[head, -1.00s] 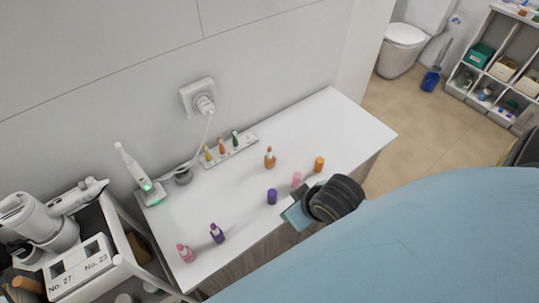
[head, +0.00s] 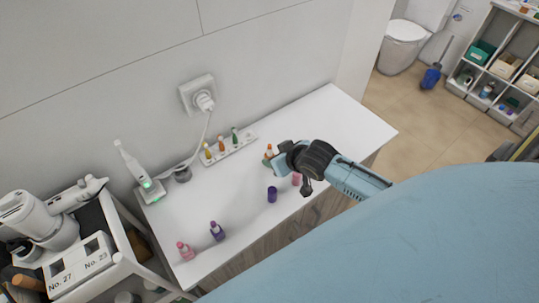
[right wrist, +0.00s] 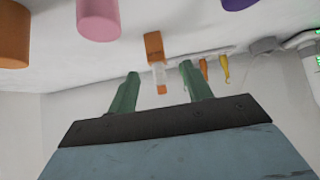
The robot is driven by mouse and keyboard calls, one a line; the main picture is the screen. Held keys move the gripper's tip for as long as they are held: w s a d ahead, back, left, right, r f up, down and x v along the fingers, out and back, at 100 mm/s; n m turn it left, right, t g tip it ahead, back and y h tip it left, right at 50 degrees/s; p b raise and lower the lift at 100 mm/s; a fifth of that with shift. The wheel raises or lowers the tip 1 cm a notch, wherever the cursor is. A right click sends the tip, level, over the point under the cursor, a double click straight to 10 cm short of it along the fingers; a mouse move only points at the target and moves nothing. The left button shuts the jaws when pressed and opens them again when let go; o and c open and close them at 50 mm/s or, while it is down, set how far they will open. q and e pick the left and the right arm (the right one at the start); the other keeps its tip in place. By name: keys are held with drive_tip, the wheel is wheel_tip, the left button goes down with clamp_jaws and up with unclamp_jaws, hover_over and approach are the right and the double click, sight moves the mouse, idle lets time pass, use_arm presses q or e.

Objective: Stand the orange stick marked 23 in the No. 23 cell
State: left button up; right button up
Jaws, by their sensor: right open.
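An orange stick (head: 269,148) stands upright on the white counter, partly hidden behind my right gripper. In the right wrist view, inverted, the orange stick (right wrist: 154,48) shows its orange base, clear middle and orange tip. No number is legible on it. My right gripper (head: 271,158) is open beside the stick. Its green fingers (right wrist: 161,92) appear either side of the stick's tip in the wrist view, with no clear contact. The white holder with No. 27 and No. 23 labels (head: 80,270) is at lower left; the No. 23 cell (head: 94,246) looks empty. My left gripper is out of view.
A white rack (head: 243,147) with yellow, orange and green sticks lies by the wall. A purple cap (head: 272,194), a pink cap (head: 297,179), a purple bottle (head: 216,231) and a pink bottle (head: 185,251) stand on the counter. A toothbrush charger (head: 150,190) is at left.

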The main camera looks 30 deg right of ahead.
sight(271, 155)
drive_tip(key=shift+x, duration=3.05)
drive_tip(key=shift+d, duration=0.2)
clamp_jaws()
wheel_tip(271, 155, up, 10)
drive_tip(key=shift+r, duration=0.1)
drive_tip(key=s+a+r+b, duration=0.1)
drive_tip(key=s+a+b, duration=0.3)
drive_tip(key=a+b, duration=0.4)
drive_tip(key=b, duration=0.6)
drive_tip(key=shift+s+a+m+h, duration=0.3)
drive_tip(key=shift+s+m, duration=0.1)
